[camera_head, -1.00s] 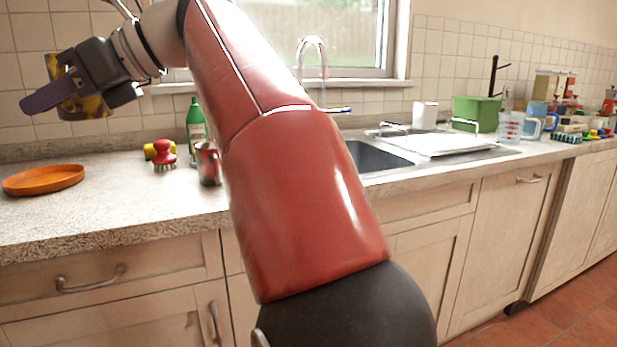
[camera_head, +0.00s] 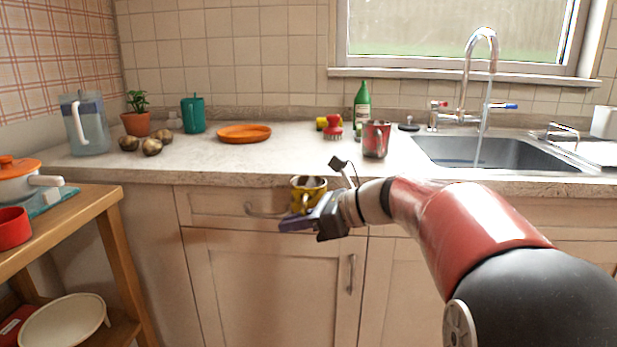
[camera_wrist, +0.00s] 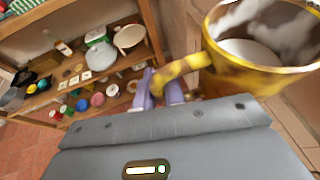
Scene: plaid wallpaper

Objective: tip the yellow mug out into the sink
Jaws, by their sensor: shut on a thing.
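The yellow mug (camera_head: 299,197) with dark patches is in my gripper (camera_head: 297,224), in front of the drawer fronts and lower in the picture than the counter edge. It looks about upright. In the wrist view the mug (camera_wrist: 250,78) is at upper right, and my purple fingers (camera_wrist: 160,90) are closed at its handle. Its inside looks pale and grey; I cannot tell what it holds. The sink (camera_head: 460,152) is set in the counter to the right of the mug, under a chrome tap (camera_head: 466,80) with what looks like water running.
An orange plate (camera_head: 244,133) lies farther left. A wooden trolley (camera_head: 85,221) stands at left. The counter front is clear.

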